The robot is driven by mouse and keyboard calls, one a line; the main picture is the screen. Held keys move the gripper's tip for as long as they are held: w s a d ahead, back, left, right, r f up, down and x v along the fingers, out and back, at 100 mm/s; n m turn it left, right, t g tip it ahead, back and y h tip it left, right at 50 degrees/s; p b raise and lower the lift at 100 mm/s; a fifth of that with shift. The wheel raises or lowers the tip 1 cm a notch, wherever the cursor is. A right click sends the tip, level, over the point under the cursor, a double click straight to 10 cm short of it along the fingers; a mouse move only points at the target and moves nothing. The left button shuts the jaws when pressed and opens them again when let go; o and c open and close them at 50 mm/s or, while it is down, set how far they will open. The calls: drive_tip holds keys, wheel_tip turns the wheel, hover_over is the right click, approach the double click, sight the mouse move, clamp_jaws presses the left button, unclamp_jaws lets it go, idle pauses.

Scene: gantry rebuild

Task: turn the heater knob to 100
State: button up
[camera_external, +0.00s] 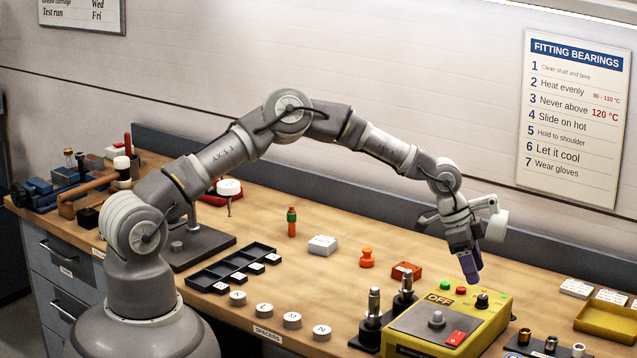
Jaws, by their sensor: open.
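The heater is a yellow box (408,334) at the front right of the bench. My gripper (473,277), with purple fingers, points down above the back edge of the box, a little up and left of the black knob in the picture. It is open and appears apart from the knob.
Two dark upright posts (374,302) stand left of the heater. A red-orange block (407,271) lies behind it. White round spacers (292,320) and a black tray (215,277) are further left.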

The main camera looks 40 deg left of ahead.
sight(483, 297)
drive_tip(key=x, duration=0.6)
drive_tip(key=shift+d+f+b, duration=0.15)
drive_tip(key=shift+f+b, duration=0.2)
drive_tip(key=c, duration=1)
drive_tip(key=shift+w+m, duration=0.1)
drive_tip(key=shift+m, duration=0.2)
drive_tip(key=m+g+b, duration=0.1)
drive_tip(key=m, duration=0.2)
drive_tip(key=shift+w, duration=0.1)
drive_tip(key=shift+m+g+b, duration=0.3)
drive_tip(key=shift+m+g, duration=0.3)
drive_tip(key=shift+m, duration=0.6)
drive_tip(key=shift+r, duration=0.1)
